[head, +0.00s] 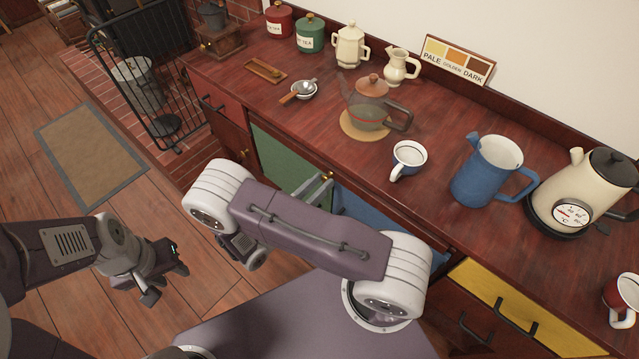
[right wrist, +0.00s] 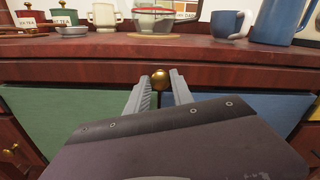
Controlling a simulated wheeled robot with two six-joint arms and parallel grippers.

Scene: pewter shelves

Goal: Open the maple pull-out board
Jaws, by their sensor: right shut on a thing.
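A round brass knob (right wrist: 160,80) sits at the front below the counter edge, between the green and blue panels. My right gripper (right wrist: 160,92) is shut on this knob, with one finger on each side. In the head view, my right gripper (head: 322,184) shows partly behind my own arm, at the counter front. No light maple surface shows, and I cannot tell the board's front from the red wood around the knob. My left gripper (head: 166,283) is empty, with its fingers apart, low over the floor at the left.
The counter (head: 300,125) carries a glass teapot (head: 368,105), a white-and-blue cup (head: 408,158), a blue jug (head: 487,170) and a cream kettle (head: 580,190). A green panel (head: 283,165) and a yellow drawer (head: 520,305) are in the front. A black fire guard (head: 150,75) stands left.

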